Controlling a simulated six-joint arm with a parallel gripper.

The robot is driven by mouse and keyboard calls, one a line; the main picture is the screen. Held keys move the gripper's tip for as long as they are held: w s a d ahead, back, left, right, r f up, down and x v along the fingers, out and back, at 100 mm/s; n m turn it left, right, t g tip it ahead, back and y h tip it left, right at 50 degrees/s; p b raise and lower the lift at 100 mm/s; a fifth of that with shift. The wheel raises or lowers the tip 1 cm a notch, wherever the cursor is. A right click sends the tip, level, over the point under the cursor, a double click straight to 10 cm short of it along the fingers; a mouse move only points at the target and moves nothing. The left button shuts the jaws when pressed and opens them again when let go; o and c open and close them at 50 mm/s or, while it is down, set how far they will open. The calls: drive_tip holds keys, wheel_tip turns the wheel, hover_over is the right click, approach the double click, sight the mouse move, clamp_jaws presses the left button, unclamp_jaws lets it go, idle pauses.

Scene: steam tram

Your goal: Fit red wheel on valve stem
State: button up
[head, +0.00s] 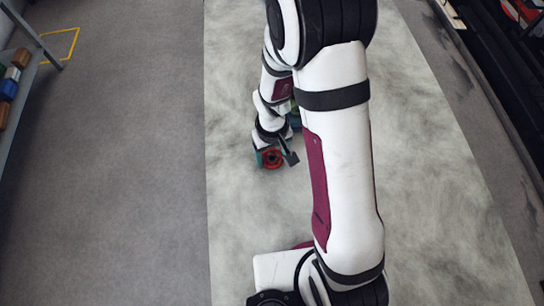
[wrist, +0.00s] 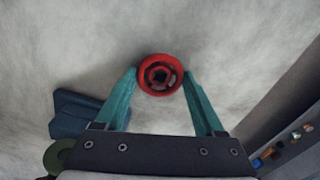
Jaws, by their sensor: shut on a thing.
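The red wheel (wrist: 147,85) is a round ring with spokes and a dark central hole, seen nearly face-on in the wrist view. My gripper (wrist: 160,76) has teal fingers that close on the wheel's rim from both sides. In the head view the red wheel (head: 273,163) shows small, at the end of my gripper (head: 268,157), over the pale mottled surface. A valve stem cannot be made out clearly in either view. A blue block-like part (wrist: 75,114) and a green round part (wrist: 58,156) lie left of my gripper in the wrist view, partly hidden.
The pale mottled surface (head: 240,230) is largely bare around my arm. A rack with coloured boxes (head: 9,88) stands at the far left. A yellow floor marking (head: 62,44) lies nearby. Dark equipment (head: 500,70) runs along the right edge. Small coloured items (wrist: 296,135) show at the wrist view's right.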

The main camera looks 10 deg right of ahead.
wheel_tip(320, 180, up, 7)
idle(0.9)
drive_tip(key=w+d+r+m, duration=0.1)
drive_tip(key=w+d+r, duration=0.2)
drive_tip(key=r, duration=0.6)
drive_tip(key=w+d+r+m, duration=0.1)
drive_tip(key=w+d+r, duration=0.1)
drive_tip(key=r, duration=0.7)
drive_tip(key=w+d+f, duration=0.1)
drive_tip(key=w, duration=0.1)
drive_tip(key=w+d+f+n, duration=0.1)
drive_tip(key=w, duration=0.2)
drive_tip(key=w+d+f+n, duration=0.1)
drive_tip(key=w, duration=0.2)
drive_tip(key=shift+w, duration=0.2)
drive_tip(key=shift+w+f+n, duration=0.15)
drive_tip(key=shift+f+n, duration=0.15)
drive_tip(key=shift+f, duration=1.4)
drive_tip(key=shift+f, duration=1.6)
idle(0.6)
